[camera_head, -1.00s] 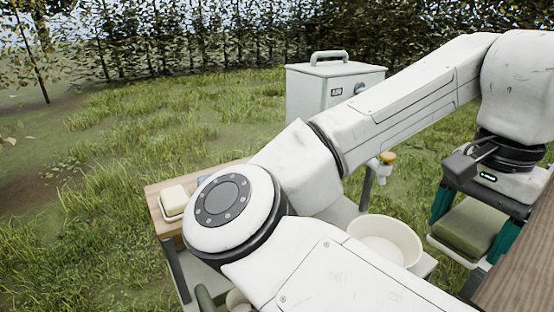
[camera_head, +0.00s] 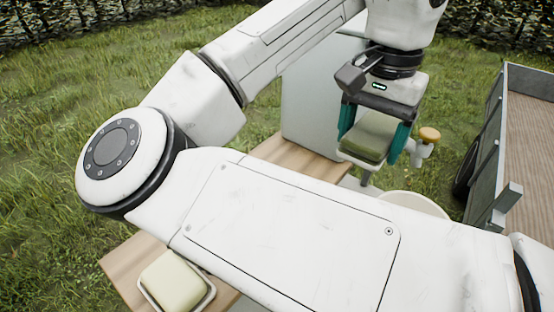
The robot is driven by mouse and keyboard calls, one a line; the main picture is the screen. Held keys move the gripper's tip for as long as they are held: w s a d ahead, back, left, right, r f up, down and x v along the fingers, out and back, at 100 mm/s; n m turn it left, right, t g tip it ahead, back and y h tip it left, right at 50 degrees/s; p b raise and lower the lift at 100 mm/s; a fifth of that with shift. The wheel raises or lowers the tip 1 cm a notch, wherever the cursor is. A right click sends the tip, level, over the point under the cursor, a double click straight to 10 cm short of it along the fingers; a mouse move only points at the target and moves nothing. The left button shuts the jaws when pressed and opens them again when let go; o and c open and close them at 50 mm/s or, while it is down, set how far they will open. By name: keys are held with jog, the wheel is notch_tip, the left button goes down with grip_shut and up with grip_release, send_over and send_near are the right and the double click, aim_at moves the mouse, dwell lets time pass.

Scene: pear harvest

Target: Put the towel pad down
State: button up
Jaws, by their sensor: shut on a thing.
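My gripper (camera_head: 370,147) hangs below my arm with its two teal fingers on either side of a green towel pad (camera_head: 372,132). It is shut on this pad, which has a pale rim or tray along its lower edge. The pad is in the air beyond my arm, right of centre, and looks roughly level.
A wooden tabletop (camera_head: 126,264) runs behind my arm, which hides its middle. A cream block (camera_head: 172,282) sits in a white tray on its near end. A white bowl (camera_head: 418,204), a yellow-topped fixture (camera_head: 429,135), a grey cabinet (camera_head: 310,115) and a wooden-bedded cart (camera_head: 530,150) stand around.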

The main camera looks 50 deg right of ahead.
jog(key=w+f, duration=0.3)
jog(key=w, duration=0.1)
jog(key=w+f+p, duration=0.1)
jog(key=w+f, duration=0.1)
jog(key=w, duration=0.3)
jog(key=w+f, duration=0.3)
jog(key=w, duration=0.1)
jog(key=shift+w+d+f, duration=0.15)
jog(key=shift+f, duration=0.15)
jog(key=f+p, duration=0.1)
jog(key=w+f, duration=0.1)
jog(key=f, duration=0.1)
jog(key=shift+f+p, duration=0.1)
jog(key=shift+p, duration=0.25)
jog(key=shift+f, duration=0.55)
jog(key=shift+f, duration=0.6)
jog(key=o, duration=1)
jog(key=shift+r, duration=0.1)
